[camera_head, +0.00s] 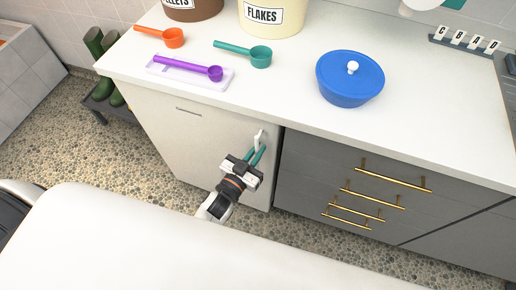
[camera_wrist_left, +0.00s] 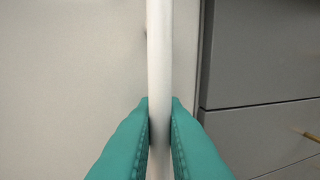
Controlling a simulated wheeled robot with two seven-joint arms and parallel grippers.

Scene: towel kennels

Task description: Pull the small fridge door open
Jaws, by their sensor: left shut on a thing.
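The small fridge door (camera_head: 205,140) is a pale panel under the left part of the counter, and it looks closed in the head view. Its upright white handle (camera_head: 258,139) is near the door's right edge. My left gripper (camera_head: 257,156) is at the handle. In the left wrist view the handle (camera_wrist_left: 159,60) runs vertically between the green fingers of my left gripper (camera_wrist_left: 160,125), which are shut on it. The door (camera_wrist_left: 70,70) fills the left of that view. My right gripper is not in view.
Grey drawers with brass handles (camera_head: 395,175) stand right of the fridge. On the counter (camera_head: 300,110) are a blue lidded bowl (camera_head: 350,80), scoops, and two tubs. Green boots (camera_head: 95,45) stand at left. Pebbled floor (camera_head: 100,150) lies clear left of the fridge.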

